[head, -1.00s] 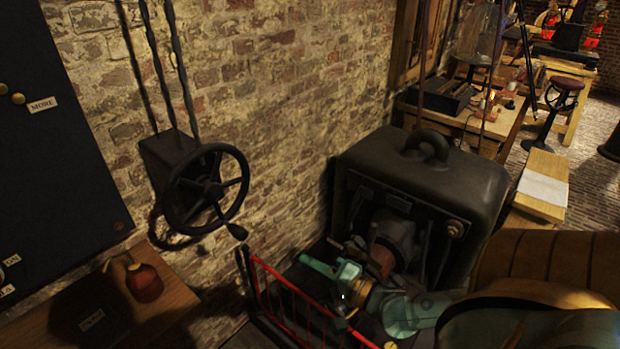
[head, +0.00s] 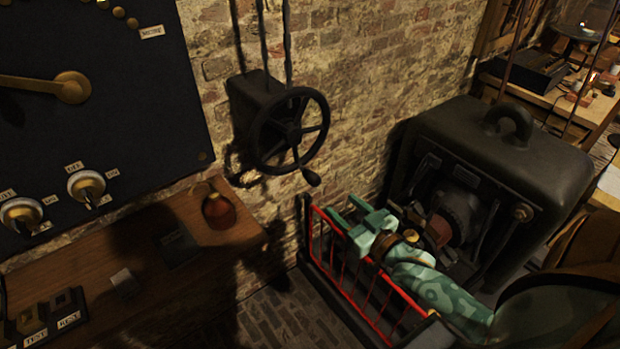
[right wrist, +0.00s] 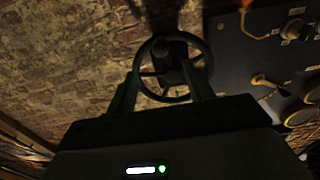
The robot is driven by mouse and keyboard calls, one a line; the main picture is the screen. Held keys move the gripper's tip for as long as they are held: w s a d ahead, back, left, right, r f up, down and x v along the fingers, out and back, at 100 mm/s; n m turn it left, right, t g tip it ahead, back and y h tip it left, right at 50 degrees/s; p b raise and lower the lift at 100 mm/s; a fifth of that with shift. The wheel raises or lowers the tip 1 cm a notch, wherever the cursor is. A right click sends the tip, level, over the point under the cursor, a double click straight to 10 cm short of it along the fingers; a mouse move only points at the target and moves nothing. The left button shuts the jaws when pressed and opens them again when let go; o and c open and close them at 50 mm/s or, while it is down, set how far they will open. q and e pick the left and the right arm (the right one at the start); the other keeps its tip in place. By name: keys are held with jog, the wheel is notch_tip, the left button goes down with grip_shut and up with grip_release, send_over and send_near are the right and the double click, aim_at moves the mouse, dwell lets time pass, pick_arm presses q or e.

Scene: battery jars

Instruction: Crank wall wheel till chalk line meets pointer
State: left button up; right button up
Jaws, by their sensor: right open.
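The black spoked wall wheel (head: 290,131) is mounted on a dark box (head: 250,98) on the brick wall. Its crank knob (head: 312,178) sits at the lower right of the rim. My right gripper (head: 348,217) is open and empty, below and to the right of the wheel, apart from it. In the right wrist view the wheel (right wrist: 172,98) appears beyond and between the two spread fingers of the gripper (right wrist: 164,78). I cannot make out a chalk line or a pointer at the wheel. My left gripper is out of view.
A red railing (head: 345,262) stands beside my right forearm. A large dark machine (head: 530,150) stands to the right. A wooden bench (head: 150,260) with a red flask (head: 217,210) is at the left, under a black panel (head: 130,120) with a brass needle. Brick wall surrounds the wheel.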

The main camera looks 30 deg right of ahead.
aim_at(318, 184)
jog(key=w, duration=0.4)
jog(key=w+b, duration=0.1)
jog(key=w, duration=0.3)
jog(key=w+a+b, duration=0.1)
jog(key=w, duration=0.4)
jog(key=shift+a, duration=0.1)
grip_shut()
